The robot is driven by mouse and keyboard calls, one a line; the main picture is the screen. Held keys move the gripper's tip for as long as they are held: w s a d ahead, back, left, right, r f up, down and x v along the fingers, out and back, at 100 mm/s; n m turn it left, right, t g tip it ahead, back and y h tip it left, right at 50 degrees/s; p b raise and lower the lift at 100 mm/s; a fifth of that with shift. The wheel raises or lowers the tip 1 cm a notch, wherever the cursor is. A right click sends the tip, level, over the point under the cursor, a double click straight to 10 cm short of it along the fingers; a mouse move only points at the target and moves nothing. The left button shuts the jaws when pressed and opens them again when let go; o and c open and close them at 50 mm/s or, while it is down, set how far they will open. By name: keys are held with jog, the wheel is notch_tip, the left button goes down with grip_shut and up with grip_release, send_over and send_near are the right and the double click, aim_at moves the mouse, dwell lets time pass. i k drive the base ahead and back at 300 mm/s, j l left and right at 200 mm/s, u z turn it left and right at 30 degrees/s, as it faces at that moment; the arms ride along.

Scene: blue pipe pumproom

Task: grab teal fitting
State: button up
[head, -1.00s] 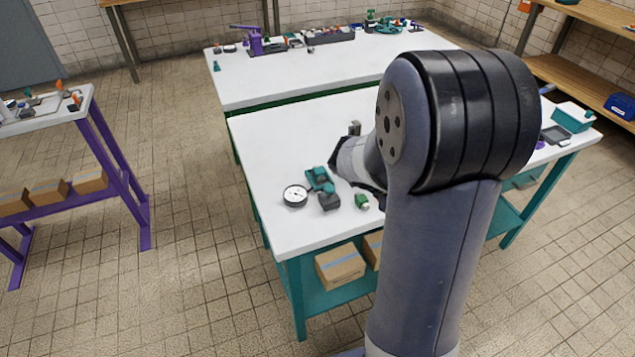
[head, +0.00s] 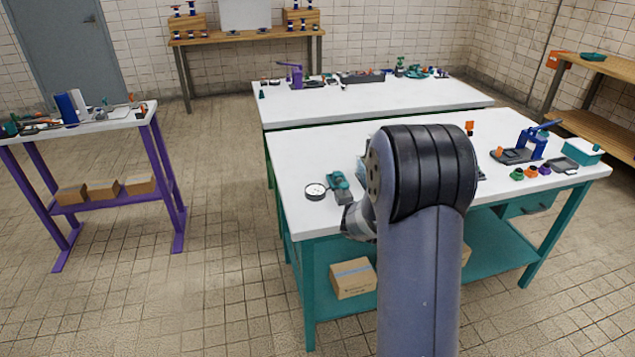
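A small teal piece (head: 338,180) lies on the near white table, just right of a round dial gauge (head: 315,191). It may be the teal fitting, but it is too small to tell for sure. A dark grey block (head: 343,196) sits right in front of it. My own arm covers the table to the right of these pieces. A pale part of my wrist shows low at the left of the arm, by the table's front edge. My gripper's fingers are hidden behind the arm, so what they hold does not show.
The near table (head: 310,214) also bears a blue press (head: 533,145), small coloured rings (head: 531,172) and a teal box (head: 583,151) on the right. A second white table (head: 360,98) stands behind. A purple-legged bench (head: 165,165) is at left, with open floor between.

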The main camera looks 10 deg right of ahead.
aim_at(337, 176)
jog(key=j+u, duration=0.15)
jog(key=u, duration=0.35)
jog(key=i+u, duration=0.15)
jog(key=u, duration=0.35)
jog(key=i+j+u, duration=0.1)
jog(key=u, duration=0.4)
jog(key=i+j+z, duration=0.1)
jog(key=i, duration=0.4)
jog(key=i+j+z, duration=0.1)
jog(key=i+j, duration=0.15)
jog(key=i, duration=0.25)
jog(key=i+j+z, duration=0.1)
jog(key=i, duration=0.4)
jog(key=i+l+z, duration=0.15)
jog(key=i+z, duration=0.8)
jog(key=i+j+z, duration=0.15)
jog(key=i+z, duration=0.3)
jog(key=i+l+z, duration=0.15)
jog(key=i+z, duration=0.3)
jog(key=i+l+z, duration=0.1)
jog(key=i+z, duration=0.15)
jog(key=z, duration=0.2)
jog(key=i+j+z, duration=0.1)
jog(key=i+z, duration=0.3)
jog(key=i+j+z, duration=0.15)
jog(key=i+z, duration=0.15)
jog(key=z, duration=0.95)
